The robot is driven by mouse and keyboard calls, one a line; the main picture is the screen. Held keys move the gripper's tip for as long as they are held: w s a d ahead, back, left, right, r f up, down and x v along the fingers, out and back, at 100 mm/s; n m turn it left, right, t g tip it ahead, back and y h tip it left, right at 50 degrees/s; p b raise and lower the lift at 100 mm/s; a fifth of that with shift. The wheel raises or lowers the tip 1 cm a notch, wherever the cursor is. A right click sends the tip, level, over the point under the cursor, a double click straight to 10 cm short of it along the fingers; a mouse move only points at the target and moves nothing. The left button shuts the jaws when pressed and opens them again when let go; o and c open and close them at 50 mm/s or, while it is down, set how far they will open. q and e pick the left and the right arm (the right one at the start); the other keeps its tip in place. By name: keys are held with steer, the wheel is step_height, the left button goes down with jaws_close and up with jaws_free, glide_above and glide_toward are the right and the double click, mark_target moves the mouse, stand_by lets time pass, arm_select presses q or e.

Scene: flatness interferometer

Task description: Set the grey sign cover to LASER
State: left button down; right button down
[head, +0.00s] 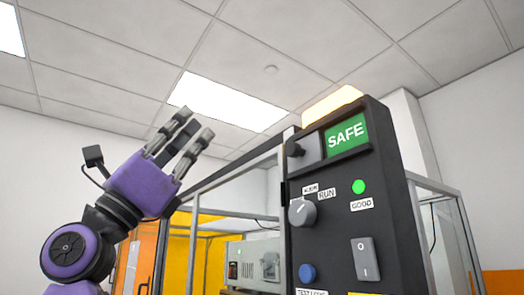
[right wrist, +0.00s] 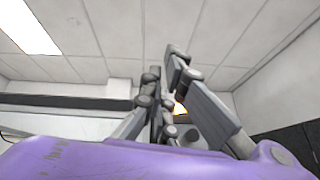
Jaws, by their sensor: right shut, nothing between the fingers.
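The grey sign cover (head: 312,149) sits at the left end of the sign window, high on the dark control panel. A black knob (head: 295,149) stands out on its left side. To its right the green SAFE sign (head: 346,133) is uncovered; no LASER wording shows. My right gripper (head: 194,123) is left of the panel, pointing up, well apart from the cover. It is shut and empty. Its fingers also show in the right wrist view (right wrist: 164,68). The cover cannot be made out with certainty there. My left gripper is out of view.
The panel (head: 336,235) carries a grey rotary knob (head: 302,212), a lit green lamp (head: 358,187), a rocker switch (head: 365,259) and a blue button (head: 307,273). A glowing amber lamp (head: 332,105) tops it. A framed enclosure stands behind my gripper; open air lies above.

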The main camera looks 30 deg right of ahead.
mark_target(298, 151)
steer(key=s+d+r+m+t+y, duration=0.4)
steer(key=s+d+r+m+y, duration=0.1)
steer(key=s+m+y, duration=0.25)
steer(key=w+a+f+m+t+y, duration=0.1)
steer(key=w+a+f+t+y, duration=0.1)
steer(key=w+f+t+y, duration=0.4)
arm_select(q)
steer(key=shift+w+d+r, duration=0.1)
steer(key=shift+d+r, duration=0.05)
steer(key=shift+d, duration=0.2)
arm_select(e)
steer(key=s+d+f+g, duration=0.1)
steer(key=d+g, duration=0.1)
steer(key=d, duration=0.7)
steer(key=shift+d+f+y, duration=0.3)
steer(key=shift+f+y, duration=0.05)
steer(key=shift+y, duration=0.1)
steer(key=shift+s, duration=0.15)
